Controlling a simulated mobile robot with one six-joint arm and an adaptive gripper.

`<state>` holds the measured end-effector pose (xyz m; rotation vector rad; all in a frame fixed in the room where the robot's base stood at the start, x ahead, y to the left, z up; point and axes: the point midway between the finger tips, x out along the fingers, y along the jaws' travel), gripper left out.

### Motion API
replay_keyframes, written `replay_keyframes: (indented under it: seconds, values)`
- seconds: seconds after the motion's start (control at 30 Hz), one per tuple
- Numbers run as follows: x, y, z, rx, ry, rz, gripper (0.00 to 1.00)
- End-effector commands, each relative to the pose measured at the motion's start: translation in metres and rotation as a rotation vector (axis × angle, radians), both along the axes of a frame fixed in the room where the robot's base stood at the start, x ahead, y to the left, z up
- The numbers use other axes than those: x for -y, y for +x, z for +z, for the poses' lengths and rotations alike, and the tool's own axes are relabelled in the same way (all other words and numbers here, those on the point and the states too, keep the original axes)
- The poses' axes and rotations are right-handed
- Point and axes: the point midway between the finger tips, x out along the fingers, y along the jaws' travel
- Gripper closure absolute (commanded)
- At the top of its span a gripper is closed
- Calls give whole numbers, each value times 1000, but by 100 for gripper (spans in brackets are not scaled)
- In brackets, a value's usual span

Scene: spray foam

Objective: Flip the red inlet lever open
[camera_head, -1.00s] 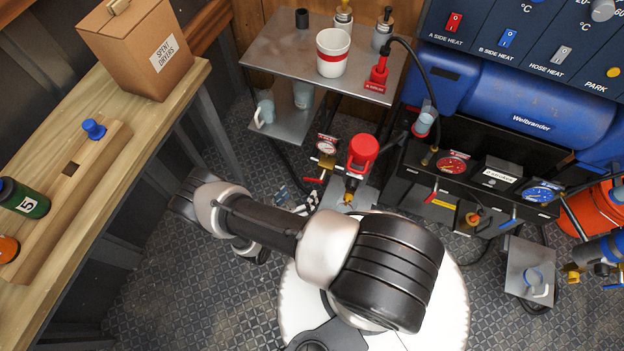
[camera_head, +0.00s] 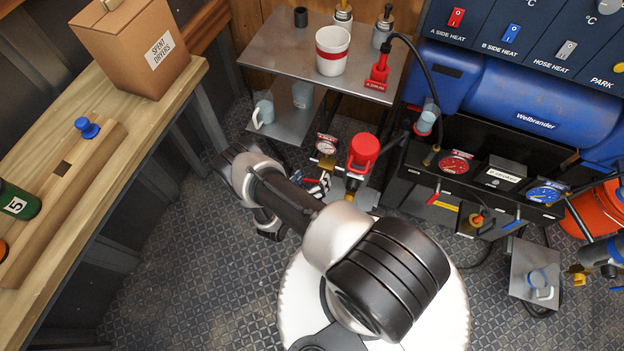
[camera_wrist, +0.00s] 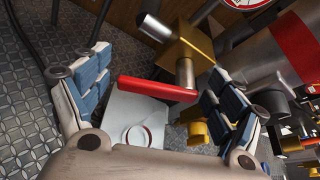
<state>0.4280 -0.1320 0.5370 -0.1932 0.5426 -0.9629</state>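In the head view, the brass block (camera_head: 325,162) sits below a round gauge (camera_head: 326,145), beside a red-topped pump (camera_head: 363,152). My wrist partly hides the lever there.
A grey pump body with a red band (camera_wrist: 292,50) stands right of the valve in the wrist view. A brass fitting (camera_wrist: 197,130) sits near the right finger. A metal shelf table (camera_head: 285,45) stands behind, and a black-and-blue machine (camera_head: 530,95) stands at right. Floor at left is open.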

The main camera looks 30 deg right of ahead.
Motion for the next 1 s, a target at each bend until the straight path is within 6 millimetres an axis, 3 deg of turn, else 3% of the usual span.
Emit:
replay_keyframes:
  seconds: [0.87,1.0]
  values:
    - [0,0,0,0,0,0,75]
    - [0,-1,2,15,12,0,76]
